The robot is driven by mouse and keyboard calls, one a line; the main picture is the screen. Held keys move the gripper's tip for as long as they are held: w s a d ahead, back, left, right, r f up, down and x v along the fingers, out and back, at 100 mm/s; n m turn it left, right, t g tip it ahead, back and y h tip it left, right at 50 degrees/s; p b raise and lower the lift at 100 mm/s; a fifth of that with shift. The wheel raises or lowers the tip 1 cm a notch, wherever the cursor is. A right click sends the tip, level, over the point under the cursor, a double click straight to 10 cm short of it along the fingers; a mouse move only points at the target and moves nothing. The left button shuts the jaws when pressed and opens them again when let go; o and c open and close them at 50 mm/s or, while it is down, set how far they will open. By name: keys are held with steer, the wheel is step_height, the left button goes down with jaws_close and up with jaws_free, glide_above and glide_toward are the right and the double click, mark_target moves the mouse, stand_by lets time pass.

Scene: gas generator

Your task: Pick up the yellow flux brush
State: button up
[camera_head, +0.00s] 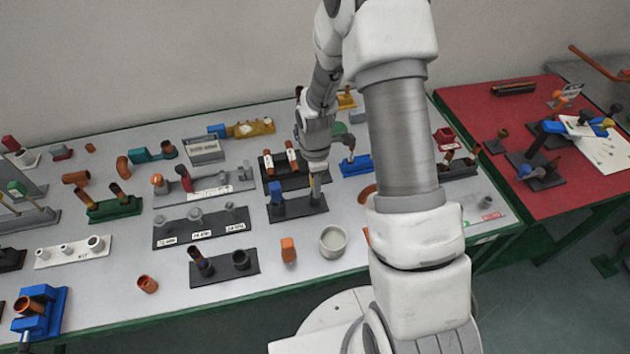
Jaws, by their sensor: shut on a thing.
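The yellow flux brush (315,186) shows as a short, pale yellow upright piece under my gripper, over the right part of a dark holder (297,209). My gripper (317,168) points down from above and is shut on the brush's top. The fingers are small here and the brush's upper end is hidden by them. I cannot tell whether the brush's lower end still sits in the holder.
A dark rack with copper pieces (283,168) stands just behind the holder. A blue block (356,165) is close on the right. A pale cup (333,241) and an orange fitting (288,250) stand in front. A red table (480,110) is at right.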

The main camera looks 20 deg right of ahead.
jaws_close()
steer(key=shift+r, duration=0.1)
steer(key=shift+r, duration=0.5)
steer(key=r, duration=0.3)
steer(key=shift+s+d+r, duration=0.15)
steer(key=shift+d, duration=0.05)
steer(key=s+d+r, duration=0.6)
steer(key=s+d, duration=0.1)
steer(key=s, duration=0.1)
steer(key=shift+d+r, duration=0.25)
steer(key=shift+d, duration=0.1)
steer(key=shift+s+a, duration=0.1)
steer(key=shift+s, duration=0.05)
stand_by(0.6)
